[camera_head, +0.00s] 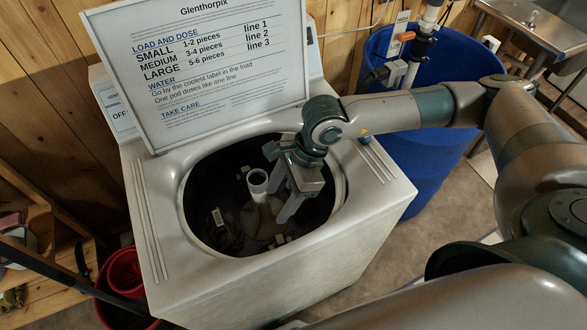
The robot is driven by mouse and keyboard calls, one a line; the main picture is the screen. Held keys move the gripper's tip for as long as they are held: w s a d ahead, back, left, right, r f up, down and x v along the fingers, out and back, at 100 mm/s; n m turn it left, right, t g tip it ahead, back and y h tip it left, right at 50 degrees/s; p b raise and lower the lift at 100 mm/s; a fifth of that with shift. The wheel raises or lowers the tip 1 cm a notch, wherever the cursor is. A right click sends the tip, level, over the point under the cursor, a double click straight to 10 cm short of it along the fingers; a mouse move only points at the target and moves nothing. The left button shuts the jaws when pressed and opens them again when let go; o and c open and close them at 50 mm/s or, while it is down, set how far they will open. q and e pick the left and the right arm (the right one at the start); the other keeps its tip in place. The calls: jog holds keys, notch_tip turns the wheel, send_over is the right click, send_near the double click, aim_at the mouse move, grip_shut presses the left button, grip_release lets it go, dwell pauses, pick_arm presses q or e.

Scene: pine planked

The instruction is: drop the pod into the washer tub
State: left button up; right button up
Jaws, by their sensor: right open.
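The white top-loading washer (155,215) stands with its lid raised, and its round dark tub (205,190) is open. Inside are dark clothes with pale tags and a white central post (257,180). My right gripper (278,185) is open over the right part of the tub opening, its fingers pointing left and down. I see nothing between its fingers. A small blue and yellow piece (365,138), which looks like the pod, is on the washer's top deck right of the opening, near my right wrist. My left gripper is not in view.
The raised lid (205,65) carries a printed load and dose chart. A blue barrel (425,150) with pipes above stands behind right. A red bucket (125,270) and wooden shelf (45,285) are at the left. A metal sink (540,25) is at the upper right.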

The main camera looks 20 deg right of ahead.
jog(key=b+v, duration=0.5)
jog(key=v, duration=1.2)
jog(key=shift+r, duration=0.1)
dwell(0.4)
